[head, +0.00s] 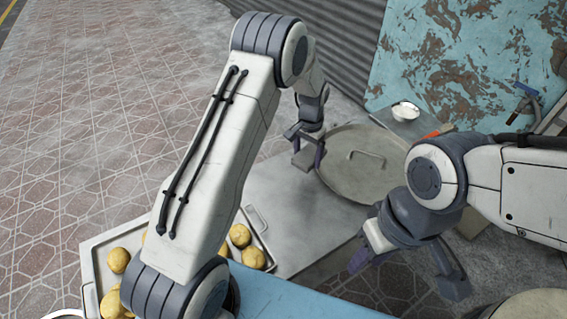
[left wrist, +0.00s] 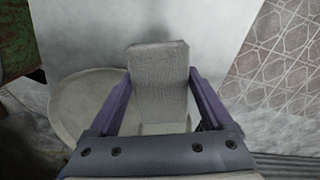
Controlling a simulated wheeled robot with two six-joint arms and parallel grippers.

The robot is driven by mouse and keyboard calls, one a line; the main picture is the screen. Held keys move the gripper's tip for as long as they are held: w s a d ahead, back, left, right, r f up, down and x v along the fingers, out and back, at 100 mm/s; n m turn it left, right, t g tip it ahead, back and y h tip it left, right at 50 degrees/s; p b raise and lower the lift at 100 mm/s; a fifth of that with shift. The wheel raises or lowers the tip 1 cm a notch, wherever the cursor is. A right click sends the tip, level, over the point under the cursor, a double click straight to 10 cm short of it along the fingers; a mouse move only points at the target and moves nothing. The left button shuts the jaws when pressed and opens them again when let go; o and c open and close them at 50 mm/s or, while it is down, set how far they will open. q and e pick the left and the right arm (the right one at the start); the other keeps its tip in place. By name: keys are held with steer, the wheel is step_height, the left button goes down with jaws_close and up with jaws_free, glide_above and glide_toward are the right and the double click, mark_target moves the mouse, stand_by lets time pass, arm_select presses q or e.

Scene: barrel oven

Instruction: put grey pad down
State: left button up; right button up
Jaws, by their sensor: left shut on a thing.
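The grey pad (left wrist: 158,82) is a flat, rough-textured block between the two purple fingers of my left gripper (left wrist: 152,100), which is shut on it. In the head view the pad (head: 303,160) is small and partly covered by my left gripper (head: 309,145). It is over the metal counter, beside the left edge of the round lid; I cannot tell whether it touches the counter. My right gripper (head: 407,274) is at the lower right, its fingers spread apart and nothing seen between them.
The round metal lid (head: 350,180) with a handle lies right of my left gripper. A tray (head: 88,262) of round yellow food stands at the lower left. A white bowl (head: 405,111) sits farther back. The metal counter (head: 280,205) has bare room in front of the pad.

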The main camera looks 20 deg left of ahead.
arm_select(q)
steer(key=p, duration=0.2)
glide_above(281, 173)
step_height(281, 173, down, 5)
steer(key=shift+f, duration=0.1)
step_height(281, 173, down, 3)
steer(key=shift+f+p, duration=0.1)
steer(key=shift+p, duration=0.8)
steer(key=shift+f, duration=0.35)
steer(key=shift+f, duration=0.15)
steer(key=o, duration=1.2)
steer(key=shift+o, duration=0.2)
